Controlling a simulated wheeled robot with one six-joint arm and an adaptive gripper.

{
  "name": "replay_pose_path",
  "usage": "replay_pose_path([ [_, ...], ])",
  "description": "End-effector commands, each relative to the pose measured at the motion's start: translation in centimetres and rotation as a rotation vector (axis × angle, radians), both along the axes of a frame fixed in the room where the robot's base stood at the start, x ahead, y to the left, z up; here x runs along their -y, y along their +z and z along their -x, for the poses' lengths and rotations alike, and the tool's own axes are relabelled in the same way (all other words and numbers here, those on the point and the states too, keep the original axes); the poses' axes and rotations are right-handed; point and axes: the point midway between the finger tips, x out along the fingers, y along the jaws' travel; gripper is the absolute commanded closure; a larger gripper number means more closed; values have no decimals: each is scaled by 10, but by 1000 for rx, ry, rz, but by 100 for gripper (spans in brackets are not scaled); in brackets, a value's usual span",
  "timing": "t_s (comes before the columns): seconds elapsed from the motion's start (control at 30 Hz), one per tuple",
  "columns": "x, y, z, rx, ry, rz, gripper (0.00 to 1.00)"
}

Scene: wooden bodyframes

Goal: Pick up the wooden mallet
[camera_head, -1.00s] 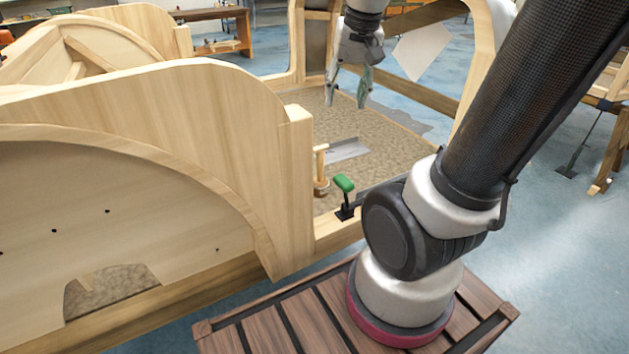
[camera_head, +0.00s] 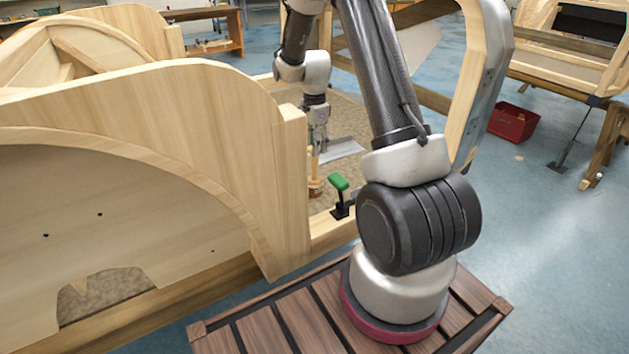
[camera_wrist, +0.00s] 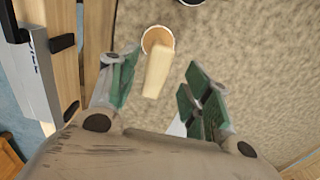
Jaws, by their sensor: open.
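The wooden mallet stands upright on its round head (camera_head: 316,187), with its pale handle (camera_head: 315,163) pointing up, on the brown speckled floor panel of the wooden frame. In the wrist view, the mallet handle (camera_wrist: 158,72) rises toward the camera from the round head (camera_wrist: 157,39). My gripper (camera_head: 318,143) is just above the handle, pointing down. In the wrist view, my gripper (camera_wrist: 161,66) is open, with one green-padded finger on each side of the handle and gaps between. It holds nothing.
A green-handled clamp (camera_head: 339,183) sits on the frame edge, close to the mallet. A tall curved wooden side panel (camera_head: 200,130) stands to the left. A flat grey metal piece (camera_head: 343,149) lies behind the mallet. A red bin (camera_head: 512,122) is on the floor at right.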

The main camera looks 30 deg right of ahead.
Motion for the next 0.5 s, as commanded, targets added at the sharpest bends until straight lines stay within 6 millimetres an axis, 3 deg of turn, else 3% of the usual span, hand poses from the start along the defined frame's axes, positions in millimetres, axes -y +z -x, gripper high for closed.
replay_pose_path([
  [0.4,-3,-59,6,-2,3,0,51],
  [0.5,-2,-66,5,0,3,0,51],
])
